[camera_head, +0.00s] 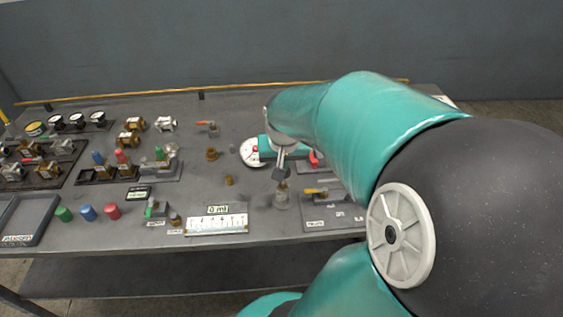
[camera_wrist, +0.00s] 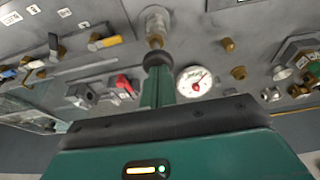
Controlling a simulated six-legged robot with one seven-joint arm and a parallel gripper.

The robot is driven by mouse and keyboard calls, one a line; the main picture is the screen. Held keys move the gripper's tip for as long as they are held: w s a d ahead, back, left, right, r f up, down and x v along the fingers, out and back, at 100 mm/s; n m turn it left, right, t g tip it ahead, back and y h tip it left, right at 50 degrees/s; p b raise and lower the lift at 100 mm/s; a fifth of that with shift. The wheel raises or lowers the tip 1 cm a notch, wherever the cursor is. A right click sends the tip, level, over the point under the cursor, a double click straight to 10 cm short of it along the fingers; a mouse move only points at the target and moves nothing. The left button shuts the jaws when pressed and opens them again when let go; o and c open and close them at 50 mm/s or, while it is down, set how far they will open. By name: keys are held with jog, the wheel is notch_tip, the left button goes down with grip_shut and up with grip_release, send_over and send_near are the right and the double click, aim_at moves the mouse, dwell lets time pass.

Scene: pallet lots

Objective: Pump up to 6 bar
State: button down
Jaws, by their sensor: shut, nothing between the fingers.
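My gripper (camera_head: 281,174) points down over the bench, shut and empty. In the wrist view its fingers (camera_wrist: 158,85) reach toward a dark rounded piece at the top of a pump-like metal fitting (camera_wrist: 155,20) with a brass neck. The fitting (camera_head: 281,199) stands upright on the bench, directly below my gripper in the head view. I cannot tell whether they touch.
A white scale panel (camera_head: 217,223) with a small display sits at the front of the bench (camera_head: 140,236). Red, blue and green caps (camera_head: 87,213), a dark tray (camera_head: 28,218) and several fittings fill the left. A yellow-handled valve (camera_head: 315,191) is close on the right.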

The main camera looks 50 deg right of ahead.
jog(key=shift+f, duration=0.1)
notch_tip(320, 180, down, 3)
jog(key=shift+s+f, duration=0.1)
jog(key=shift+f, duration=0.15)
jog(key=shift+a, duration=0.1)
